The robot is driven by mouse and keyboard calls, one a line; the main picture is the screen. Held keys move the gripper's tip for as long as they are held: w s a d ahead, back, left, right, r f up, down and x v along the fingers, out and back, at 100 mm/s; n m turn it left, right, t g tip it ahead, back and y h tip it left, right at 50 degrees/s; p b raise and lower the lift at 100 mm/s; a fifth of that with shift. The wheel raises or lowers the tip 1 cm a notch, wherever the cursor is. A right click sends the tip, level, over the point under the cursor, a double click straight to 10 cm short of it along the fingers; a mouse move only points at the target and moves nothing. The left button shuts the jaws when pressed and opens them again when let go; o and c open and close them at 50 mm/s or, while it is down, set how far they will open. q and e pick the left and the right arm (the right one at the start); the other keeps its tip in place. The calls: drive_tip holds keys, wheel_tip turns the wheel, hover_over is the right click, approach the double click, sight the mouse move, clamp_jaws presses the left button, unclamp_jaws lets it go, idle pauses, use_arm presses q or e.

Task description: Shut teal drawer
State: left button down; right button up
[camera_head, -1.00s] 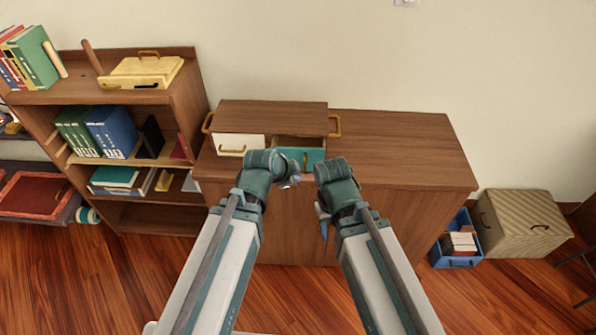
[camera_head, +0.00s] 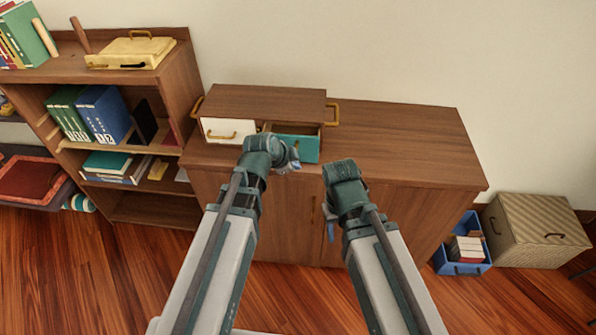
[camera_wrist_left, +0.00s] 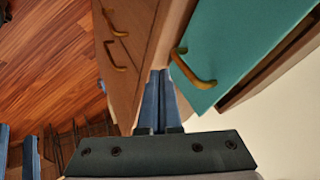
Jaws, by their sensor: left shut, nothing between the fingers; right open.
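The teal drawer (camera_head: 306,150) sits at the right of a small wooden drawer box (camera_head: 262,104) on the cabinet top. It is pulled partly out, with a dark gap behind its front. In the left wrist view its teal front (camera_wrist_left: 235,40) and brass handle (camera_wrist_left: 192,70) show large at the upper right. My left gripper (camera_head: 292,161) is shut and empty, just in front of the drawer's left part; in the left wrist view its blue fingers (camera_wrist_left: 158,100) point past the handle, apart from it. My right gripper (camera_head: 329,230) is open, lower, in front of the cabinet.
A white drawer (camera_head: 226,130) is at the left of the box, next to the teal one. The wooden cabinet (camera_head: 410,150) has free top to the right. A bookshelf (camera_head: 185,85) stands on the left. A blue bin (camera_head: 445,266) and striped box (camera_head: 535,230) stand right.

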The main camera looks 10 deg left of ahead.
sight(295, 143)
use_arm(q)
drive_tip(key=shift+w+a, duration=0.2)
drive_tip(key=shift+w, duration=0.7)
drive_tip(key=w, duration=0.7)
drive_tip(key=shift+w, duration=0.1)
drive_tip(key=shift+s, duration=0.2)
